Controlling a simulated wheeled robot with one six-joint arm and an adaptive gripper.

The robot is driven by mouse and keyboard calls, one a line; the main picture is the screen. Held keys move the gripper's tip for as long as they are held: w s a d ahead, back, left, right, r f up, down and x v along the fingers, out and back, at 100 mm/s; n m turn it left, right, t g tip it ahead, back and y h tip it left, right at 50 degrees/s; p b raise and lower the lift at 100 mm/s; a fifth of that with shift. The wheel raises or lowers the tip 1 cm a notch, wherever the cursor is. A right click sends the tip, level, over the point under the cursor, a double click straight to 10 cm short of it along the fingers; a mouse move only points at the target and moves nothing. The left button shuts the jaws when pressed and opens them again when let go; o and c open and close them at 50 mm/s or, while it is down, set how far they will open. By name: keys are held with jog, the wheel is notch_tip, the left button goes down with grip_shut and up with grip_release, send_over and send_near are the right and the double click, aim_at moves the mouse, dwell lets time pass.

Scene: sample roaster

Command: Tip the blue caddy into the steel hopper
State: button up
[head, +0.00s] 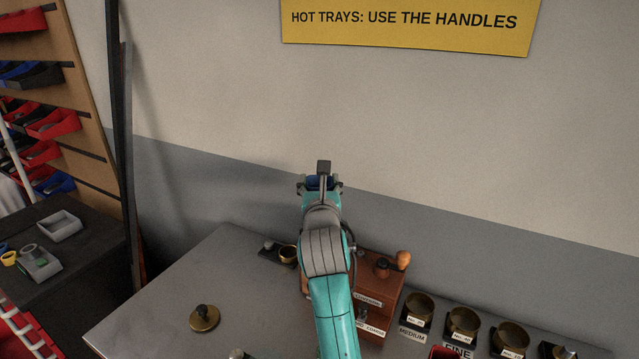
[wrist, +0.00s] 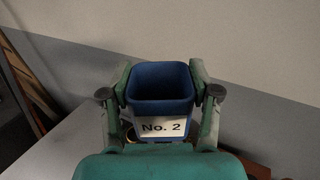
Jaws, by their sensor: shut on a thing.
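The blue caddy (wrist: 160,82), labelled "No. 2", is between the two fingers of my gripper (wrist: 160,98) in the wrist view. My gripper is shut on it. Its open top shows and the inside looks dark; I cannot tell what it holds. In the head view my gripper (head: 320,184) is beyond the end of my arm, above the back of the bench, in front of the wall. Only a little of the blue caddy (head: 319,182) shows there. I cannot make out a steel hopper in either view; my arm covers part of the bench.
A wooden box (head: 388,291) with a knob stands right of my arm on the grey bench (head: 150,285). Several brass cups (head: 463,320) line the right, with MEDIUM and FINE labels. A brass knobbed piece (head: 204,318) lies left. A rack of bins (head: 55,123) stands far left.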

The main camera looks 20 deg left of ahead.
jog(key=shift+f+m+g, duration=1)
jog(key=shift+f+m, duration=1.05)
jog(key=shift+m, duration=0.05)
jog(key=m, duration=0.1)
jog(key=m+g, duration=0.2)
jog(key=shift+w+d+f, duration=0.2)
jog(key=shift+w+d, duration=0.15)
jog(key=shift+d, duration=0.05)
jog(key=m, duration=0.1)
jog(key=f+m+g+y, duration=0.1)
jog(key=m, duration=0.1)
jog(key=w+d+f+m+g, duration=0.1)
jog(key=shift+y, duration=0.4)
jog(key=m+g, duration=0.1)
jog(key=w+f+m+y, duration=0.1)
jog(key=m, duration=0.1)
jog(key=shift+d+f+g+y, duration=0.3)
jog(key=shift+d+g, duration=0.1)
jog(key=m, duration=0.1)
jog(key=m+y, duration=0.1)
jog(key=g, duration=0.1)
jog(key=shift+w+d+f+m+y, duration=0.1)
jog(key=shift+w+d+m+y, duration=0.2)
jog(key=shift+m, duration=0.1)
notch_tip(320, 180, up, 3)
